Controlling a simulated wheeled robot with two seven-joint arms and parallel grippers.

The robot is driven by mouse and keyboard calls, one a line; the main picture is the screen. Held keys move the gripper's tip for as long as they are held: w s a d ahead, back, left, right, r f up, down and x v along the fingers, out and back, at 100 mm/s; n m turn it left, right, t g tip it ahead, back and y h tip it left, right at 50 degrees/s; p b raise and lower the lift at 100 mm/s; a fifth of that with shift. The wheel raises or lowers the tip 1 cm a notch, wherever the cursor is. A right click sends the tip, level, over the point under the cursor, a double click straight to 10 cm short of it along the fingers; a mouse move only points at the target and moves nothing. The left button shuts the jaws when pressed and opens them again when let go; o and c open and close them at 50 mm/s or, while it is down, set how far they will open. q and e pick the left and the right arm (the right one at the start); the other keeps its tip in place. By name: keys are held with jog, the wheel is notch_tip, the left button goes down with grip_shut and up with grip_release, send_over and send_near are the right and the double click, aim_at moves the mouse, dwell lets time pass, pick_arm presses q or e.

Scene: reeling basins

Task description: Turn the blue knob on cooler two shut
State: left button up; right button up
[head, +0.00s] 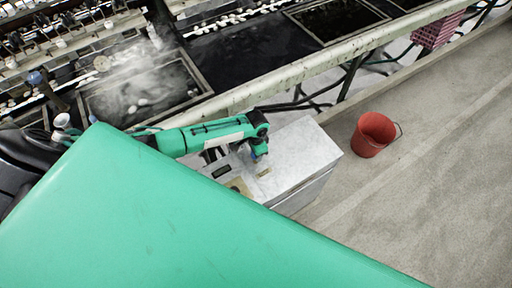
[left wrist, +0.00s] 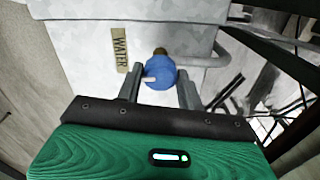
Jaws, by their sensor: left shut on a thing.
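The blue knob (left wrist: 160,73) sits on a pale metal face in the left wrist view, with a brown stem above it and a small white mark at its left. My left gripper (left wrist: 161,80) has one finger on each side of the knob and is shut on it. A tan "WATER" label (left wrist: 119,50) is left of the knob. In the head view my left gripper (head: 259,150) is at the top of a grey metal cooler box (head: 300,160), and the knob is mostly hidden there. No cooler number is readable. My right gripper is not in view.
A red bucket (head: 373,134) stands on the concrete floor right of the box. A long pale rail (head: 300,66) and dark pipes run behind it. A steaming basin (head: 145,95) lies at the upper left. The floor at right is clear.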

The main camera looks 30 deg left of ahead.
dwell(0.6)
pick_arm(q)
jog(key=o, duration=1)
jog(key=shift+r, duration=0.2)
notch_tip(320, 180, up, 14)
jog(key=shift+f+b, duration=0.25)
jog(key=shift+b, duration=0.55)
